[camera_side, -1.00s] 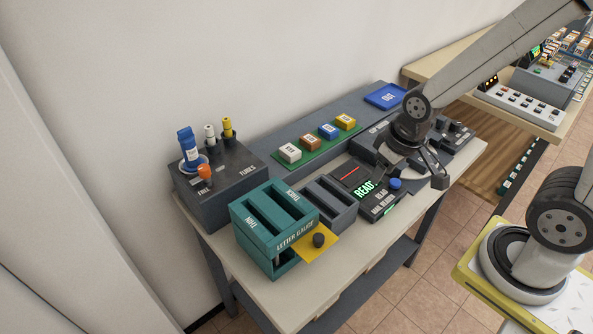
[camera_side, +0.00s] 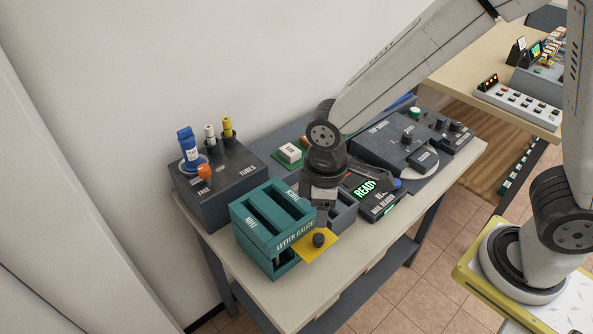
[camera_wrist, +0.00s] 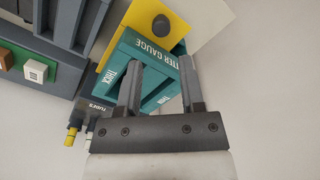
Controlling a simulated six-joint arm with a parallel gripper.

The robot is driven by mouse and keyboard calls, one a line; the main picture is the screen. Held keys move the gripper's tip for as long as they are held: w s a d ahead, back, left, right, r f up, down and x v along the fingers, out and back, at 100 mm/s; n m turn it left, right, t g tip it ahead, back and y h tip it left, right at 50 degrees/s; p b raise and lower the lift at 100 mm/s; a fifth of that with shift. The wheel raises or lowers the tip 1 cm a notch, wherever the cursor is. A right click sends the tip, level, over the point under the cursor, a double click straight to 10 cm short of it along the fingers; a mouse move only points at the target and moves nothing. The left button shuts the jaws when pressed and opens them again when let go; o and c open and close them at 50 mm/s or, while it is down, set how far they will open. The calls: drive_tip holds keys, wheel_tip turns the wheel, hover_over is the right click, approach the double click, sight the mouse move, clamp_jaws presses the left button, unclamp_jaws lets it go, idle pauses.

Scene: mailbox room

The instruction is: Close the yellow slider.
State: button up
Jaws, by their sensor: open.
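The yellow slider (camera_side: 312,252) sticks out from the front of the teal letter gauge box (camera_side: 262,220), with a dark round knob (camera_side: 319,240) on top. In the wrist view, the slider (camera_wrist: 128,14) and its knob (camera_wrist: 160,25) show at the top, extending from the teal gauge (camera_wrist: 152,52). My gripper (camera_side: 322,205) is above the right end of the gauge, just behind the knob in the side view. In the wrist view, the fingers of my gripper (camera_wrist: 158,72) are apart with nothing held. They overlap the gauge in view; contact cannot be told.
A grey slotted bin (camera_side: 345,212) stands right of the gauge, partly hidden by my arm. The dark tubes box (camera_side: 235,175) stands behind and left. A READY-lit mail reader (camera_side: 370,195) is farther right. The table's front strip (camera_side: 262,295) is bare.

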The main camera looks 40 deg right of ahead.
sight(319, 236)
drive_tip(key=shift+a+f, duration=0.1)
drive_tip(key=shift+f, duration=0.1)
drive_tip(key=shift+f, duration=3.75)
clamp_jaws()
